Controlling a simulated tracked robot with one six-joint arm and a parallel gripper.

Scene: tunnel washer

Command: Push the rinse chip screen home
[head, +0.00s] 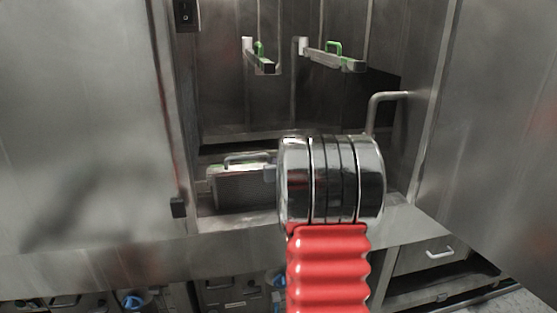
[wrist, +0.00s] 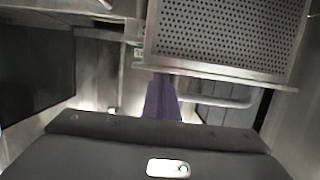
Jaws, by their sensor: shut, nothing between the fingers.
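The rinse chip screen (head: 242,187) is a grey metal frame with a fine mesh face and a bar handle on top. In the head view it stands low in the washer opening, its right end hidden behind my wrist. In the wrist view its perforated face (wrist: 225,38) fills the upper right, with the bar handle (wrist: 215,101) below it. My gripper (wrist: 160,84) shows there as a dark body with shut, empty purple-grey fingers close to the screen's lower left edge. I cannot tell whether they touch. The head view hides the fingers behind the wrist.
Two grey arms with green handles, left (head: 262,62) and right (head: 333,58), hang above in the opening. A bent grab bar (head: 385,98) is at the right. Steel panels flank both sides. A drawer (head: 432,253) and blue knobs (head: 131,300) are below.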

